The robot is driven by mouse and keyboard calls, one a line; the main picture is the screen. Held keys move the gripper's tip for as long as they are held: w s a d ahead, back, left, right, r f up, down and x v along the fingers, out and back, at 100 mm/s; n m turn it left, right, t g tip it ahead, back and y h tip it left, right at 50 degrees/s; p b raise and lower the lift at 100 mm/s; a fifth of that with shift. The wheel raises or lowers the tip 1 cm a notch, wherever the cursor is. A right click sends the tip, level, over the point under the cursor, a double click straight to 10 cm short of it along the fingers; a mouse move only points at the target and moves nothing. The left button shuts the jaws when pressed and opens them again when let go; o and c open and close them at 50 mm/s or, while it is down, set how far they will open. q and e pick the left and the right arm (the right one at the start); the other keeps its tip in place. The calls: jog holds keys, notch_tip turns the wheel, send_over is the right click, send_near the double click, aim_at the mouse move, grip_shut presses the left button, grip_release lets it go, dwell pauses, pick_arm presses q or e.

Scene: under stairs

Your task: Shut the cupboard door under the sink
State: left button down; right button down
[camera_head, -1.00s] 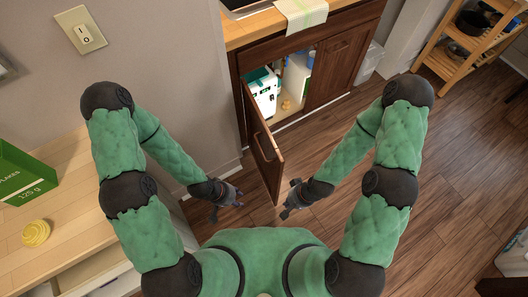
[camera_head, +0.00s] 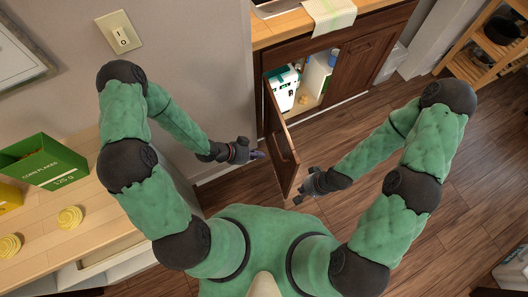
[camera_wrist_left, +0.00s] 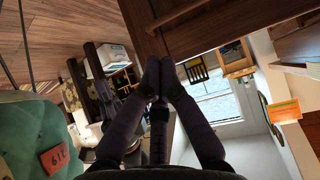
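The brown cupboard door (camera_head: 281,128) under the sink stands open, swung out from the left side of the cupboard opening. White and green items (camera_head: 284,86) show inside the cupboard (camera_head: 358,56). My left gripper (camera_head: 259,155) is left of the door, close to its outer face; I cannot tell whether it touches. In the left wrist view its fingers (camera_wrist_left: 159,65) meet at the tips, with nothing seen between them and brown wood beyond. My right gripper (camera_head: 303,197) is right of the door's free edge, apart from it; its fingers are too small to judge.
A wooden counter (camera_head: 110,215) on the left holds a green corn flakes box (camera_head: 45,165) and yellow items (camera_head: 70,217). A towel (camera_head: 330,14) hangs over the sink counter. A wooden shelf (camera_head: 480,65) stands back right.

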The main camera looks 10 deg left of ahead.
pick_arm(q)
jog(key=shift+w+d+r+b+x, duration=0.15)
jog(key=shift+d+r+b+x, duration=0.25)
jog(key=shift+x, duration=1.45)
jog(key=shift+w+d+r+b+x, duration=0.2)
jog(key=shift+b+x, duration=0.35)
jog(key=shift+x, duration=1.3)
jog(key=shift+w+d+r+b+x, duration=0.15)
jog(key=shift+r+b+x, duration=0.3)
jog(key=shift+x, duration=1.4)
jog(key=shift+s+d, duration=0.1)
jog(key=shift+d, duration=0.05)
